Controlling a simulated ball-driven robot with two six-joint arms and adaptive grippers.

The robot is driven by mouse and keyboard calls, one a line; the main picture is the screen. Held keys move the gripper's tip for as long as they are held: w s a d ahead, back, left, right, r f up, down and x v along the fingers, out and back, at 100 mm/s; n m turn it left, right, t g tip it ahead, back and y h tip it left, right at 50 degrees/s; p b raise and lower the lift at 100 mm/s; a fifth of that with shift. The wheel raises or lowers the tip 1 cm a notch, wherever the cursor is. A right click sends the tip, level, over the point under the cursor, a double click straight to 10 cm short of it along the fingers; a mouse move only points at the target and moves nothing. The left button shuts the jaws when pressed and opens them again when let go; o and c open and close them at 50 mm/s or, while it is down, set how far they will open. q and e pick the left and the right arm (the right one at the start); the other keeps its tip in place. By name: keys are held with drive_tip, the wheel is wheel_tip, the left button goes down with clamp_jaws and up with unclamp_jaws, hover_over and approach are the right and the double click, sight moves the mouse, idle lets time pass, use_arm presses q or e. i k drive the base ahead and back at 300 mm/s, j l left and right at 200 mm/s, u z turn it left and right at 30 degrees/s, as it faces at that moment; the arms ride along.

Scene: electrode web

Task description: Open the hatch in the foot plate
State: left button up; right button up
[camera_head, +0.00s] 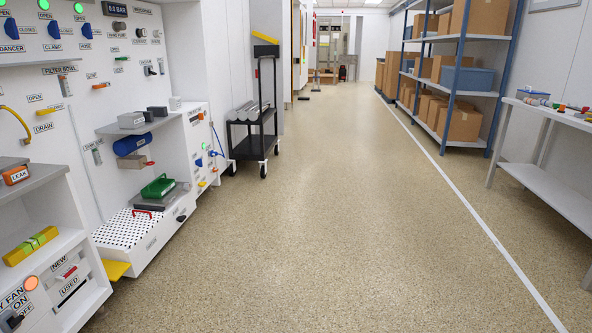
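The foot plate (122,230) is a white plate with black holes, low on the white machine at the left. A small red handle (142,212) stands at its back edge. I cannot make out the hatch's outline or whether it is open. A dark knob (181,218) sits on the white front beside the plate. Neither of my grippers is in view.
A green case (158,187) lies on a grey block behind the plate. A black cart (252,140) stands farther back. The speckled floor (330,210) in the middle is clear; a white table (550,180) is at right.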

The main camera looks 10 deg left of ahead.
sight(128, 228)
drive_tip(key=i+u, duration=0.15)
drive_tip(key=i, duration=0.35)
drive_tip(key=i+u, duration=0.2)
drive_tip(key=i, duration=0.3)
drive_tip(key=i+l+u, duration=0.15)
drive_tip(key=i, duration=0.3)
drive_tip(key=i+l+u, duration=0.2)
drive_tip(key=i, duration=0.3)
drive_tip(key=i+l+u, duration=0.15)
drive_tip(key=i, duration=0.3)
